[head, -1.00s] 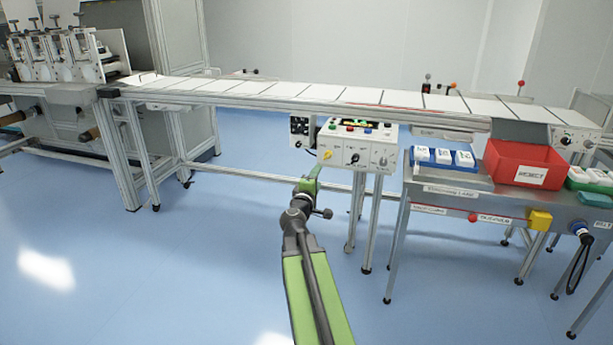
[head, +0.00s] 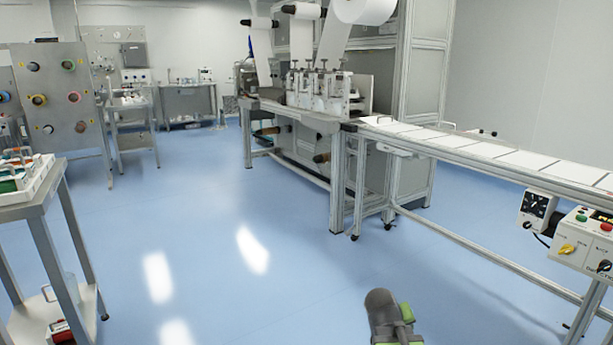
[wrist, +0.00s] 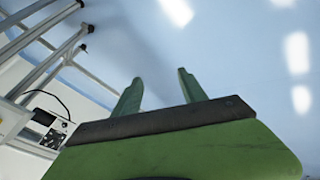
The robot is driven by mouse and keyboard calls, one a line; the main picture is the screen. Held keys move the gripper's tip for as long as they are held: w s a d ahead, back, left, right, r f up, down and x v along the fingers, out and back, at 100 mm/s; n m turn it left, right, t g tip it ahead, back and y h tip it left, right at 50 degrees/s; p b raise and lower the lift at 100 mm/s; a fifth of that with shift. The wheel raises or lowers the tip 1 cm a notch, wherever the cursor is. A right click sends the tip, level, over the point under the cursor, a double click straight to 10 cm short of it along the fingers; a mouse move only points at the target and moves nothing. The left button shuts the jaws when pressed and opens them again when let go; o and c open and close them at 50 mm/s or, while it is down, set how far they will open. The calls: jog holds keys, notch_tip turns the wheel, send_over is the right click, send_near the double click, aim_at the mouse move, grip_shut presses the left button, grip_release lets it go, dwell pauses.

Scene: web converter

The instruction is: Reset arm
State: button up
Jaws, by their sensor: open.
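My gripper (wrist: 160,92) shows in the wrist view with its two green fingers apart and nothing between them. Blue floor lies beyond the fingertips. In the head view only a grey and green part of my arm shows at the bottom, right of centre. The gripper's fingers cannot be made out in the head view.
A conveyor (head: 480,152) runs from the web machine (head: 315,95) to the right edge. A control box (head: 585,240) hangs under it at right. A metal cart (head: 40,205) with trays stands at left. The blue floor (head: 215,225) between them is clear.

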jog(key=s+a+f+m+g+y+p, duration=0.1)
jog(key=s+a+g+y, duration=0.2)
jog(key=s+a, duration=0.2)
jog(key=s+a+f+g+y+p, duration=0.1)
jog(key=s+a+f+g+y, duration=0.1)
jog(key=s+a, duration=0.4)
notch_tip(320, 180, up, 34)
jog(key=p, duration=3.3)
jog(key=shift+w+d, duration=0.2)
jog(key=shift+w, duration=0.05)
jog(key=shift+f, duration=0.1)
